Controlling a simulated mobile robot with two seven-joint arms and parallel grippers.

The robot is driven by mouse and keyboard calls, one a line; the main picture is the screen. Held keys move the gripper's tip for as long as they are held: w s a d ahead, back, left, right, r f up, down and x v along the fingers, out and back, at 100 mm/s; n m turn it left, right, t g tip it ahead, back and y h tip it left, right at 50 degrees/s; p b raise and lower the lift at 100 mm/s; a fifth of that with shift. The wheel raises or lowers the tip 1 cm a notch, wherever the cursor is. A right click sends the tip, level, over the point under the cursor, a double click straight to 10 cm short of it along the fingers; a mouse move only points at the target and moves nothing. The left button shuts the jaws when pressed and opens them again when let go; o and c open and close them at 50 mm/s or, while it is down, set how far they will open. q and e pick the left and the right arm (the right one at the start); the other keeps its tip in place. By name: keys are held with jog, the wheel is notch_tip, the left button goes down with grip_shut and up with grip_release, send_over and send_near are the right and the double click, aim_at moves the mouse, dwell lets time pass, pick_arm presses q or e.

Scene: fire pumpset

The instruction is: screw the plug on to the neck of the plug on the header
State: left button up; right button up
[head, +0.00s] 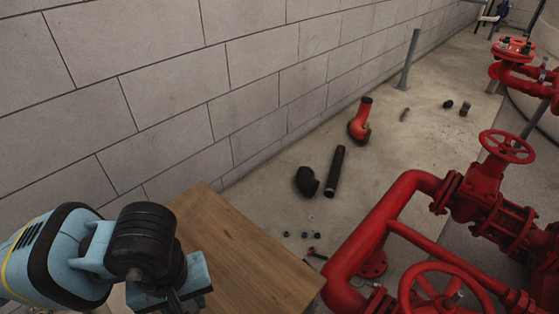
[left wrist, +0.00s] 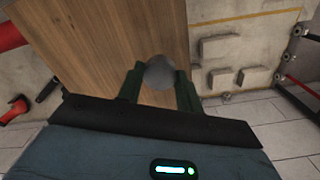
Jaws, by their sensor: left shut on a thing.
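My left gripper (left wrist: 159,88) is shut on a grey, rounded plug (left wrist: 160,72), held between its two dark green fingers in the left wrist view. In the head view my left gripper (head: 178,299) is at the bottom left, beside the wooden box or table (head: 245,255); the plug cannot be made out there. The red header pipe (head: 378,228) runs along the lower right, well apart from the gripper. I cannot make out the plug's neck on it. My right gripper is not in view.
Red handwheels (head: 507,146) and valves stand at the right. On the floor lie a black elbow (head: 306,181), a dark pipe (head: 335,171), a red elbow (head: 360,122) and small loose parts. A grey block wall (head: 160,90) bounds the left. Floor beyond the loose pipes is mostly clear.

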pick_arm(q)
jog(key=w+a+r+m, duration=0.3)
jog(key=w+r+m, duration=0.2)
jog(key=w+r, duration=0.2)
jog(key=shift+w+a+m, duration=0.2)
jog(key=shift+m, duration=0.1)
